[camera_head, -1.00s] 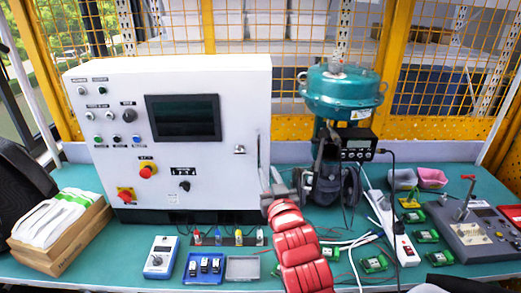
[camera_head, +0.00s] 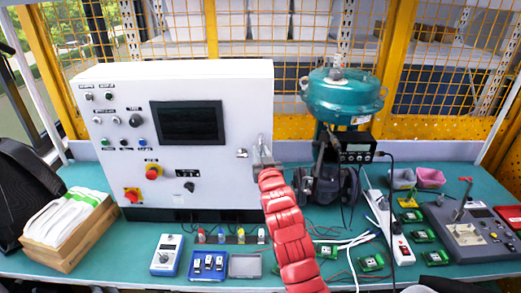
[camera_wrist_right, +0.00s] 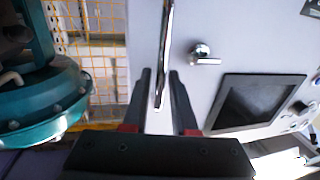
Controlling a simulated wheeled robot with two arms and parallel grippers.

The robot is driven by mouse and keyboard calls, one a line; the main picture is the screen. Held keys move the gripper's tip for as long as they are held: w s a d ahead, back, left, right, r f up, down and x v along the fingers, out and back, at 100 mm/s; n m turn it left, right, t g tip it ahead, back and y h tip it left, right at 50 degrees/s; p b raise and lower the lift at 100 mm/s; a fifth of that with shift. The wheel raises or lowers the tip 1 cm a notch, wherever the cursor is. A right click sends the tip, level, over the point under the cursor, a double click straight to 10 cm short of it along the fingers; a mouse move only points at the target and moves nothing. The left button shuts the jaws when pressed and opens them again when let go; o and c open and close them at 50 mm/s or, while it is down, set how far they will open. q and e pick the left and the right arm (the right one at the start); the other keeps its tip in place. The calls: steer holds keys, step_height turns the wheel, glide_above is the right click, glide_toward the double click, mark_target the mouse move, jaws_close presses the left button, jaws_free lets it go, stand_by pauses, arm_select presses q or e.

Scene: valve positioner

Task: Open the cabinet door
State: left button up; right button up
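The white cabinet (camera_head: 95,75) stands on the left of the bench, and its front door looks shut. A slim metal handle bar (camera_head: 260,143) stands upright near the door's right edge. A small silver latch knob (camera_head: 241,153) sits just left of it. My right gripper (camera_head: 262,158) is at the lower part of the handle. In the right wrist view, the two dark fingers (camera_wrist_right: 160,74) are apart, with the handle bar (camera_wrist_right: 166,40) between them and gaps on both sides. The latch knob (camera_wrist_right: 203,54) is to the right there. My left gripper is not in view.
A teal valve actuator (camera_head: 343,95) stands close to the cabinet's right. A blue meter (camera_head: 167,255), a blue tray (camera_head: 207,277) and a grey tray (camera_head: 244,265) lie in front of the cabinet. A white power strip (camera_head: 402,249) and green boards lie to the right.

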jaws_close()
steer(key=shift+r, duration=0.1)
stand_by(1.4)
